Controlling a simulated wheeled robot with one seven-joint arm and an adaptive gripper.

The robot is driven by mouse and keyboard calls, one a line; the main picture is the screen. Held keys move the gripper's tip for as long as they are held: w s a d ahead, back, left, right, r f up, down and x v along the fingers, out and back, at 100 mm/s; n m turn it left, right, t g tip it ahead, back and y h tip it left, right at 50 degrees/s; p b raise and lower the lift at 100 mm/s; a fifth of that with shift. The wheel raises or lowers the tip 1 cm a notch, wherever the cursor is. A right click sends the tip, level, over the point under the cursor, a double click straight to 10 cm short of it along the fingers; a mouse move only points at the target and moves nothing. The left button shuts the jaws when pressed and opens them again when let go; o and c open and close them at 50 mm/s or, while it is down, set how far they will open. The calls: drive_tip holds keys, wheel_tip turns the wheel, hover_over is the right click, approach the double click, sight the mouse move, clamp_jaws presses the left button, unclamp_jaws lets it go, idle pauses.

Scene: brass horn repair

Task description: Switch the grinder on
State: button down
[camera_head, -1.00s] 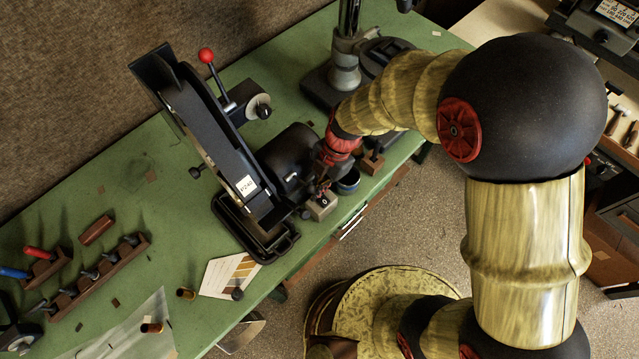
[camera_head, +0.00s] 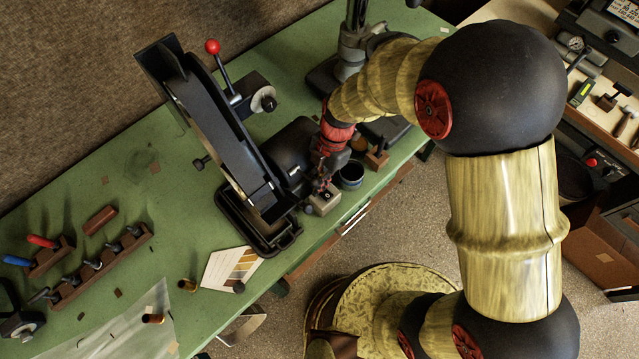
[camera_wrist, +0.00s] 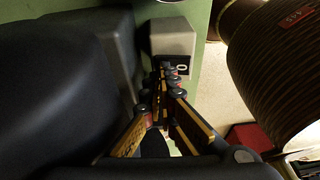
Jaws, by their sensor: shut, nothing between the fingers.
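The grinder (camera_head: 225,125) is a black belt machine on the green bench, with a dark motor housing (camera_head: 291,150) on its right side. A small grey switch box (camera_head: 325,203) with a black rocker marked 0 sits by the bench's front edge; it also shows at the top of the wrist view (camera_wrist: 172,38). My gripper (camera_wrist: 168,72) is shut and empty, its fingertips at the rocker, close to or touching the 0. In the head view my gripper (camera_head: 322,188) is just above the box and hides part of it. Contact cannot be told for sure.
The motor housing (camera_wrist: 70,80) is close on the gripper's left in the wrist view. A dark round cup (camera_head: 351,175) and a wooden block (camera_head: 377,158) stand right of the switch box. A sample card (camera_head: 230,268) lies on the bench's front left.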

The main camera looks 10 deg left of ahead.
drive_tip(key=shift+s+d+r, duration=0.2)
drive_tip(key=shift+s+d, duration=0.35)
drive_tip(key=shift+d, duration=0.05)
drive_tip(key=shift+w+a+r, duration=0.15)
drive_tip(key=shift+a+r, duration=0.05)
drive_tip(key=shift+r, duration=0.35)
drive_tip(key=w+a+p+v, duration=0.1)
drive_tip(key=a+v, duration=0.1)
drive_tip(key=v, duration=1)
drive_tip(key=shift+w+a+r+p, duration=0.25)
drive_tip(key=shift+p, duration=0.05)
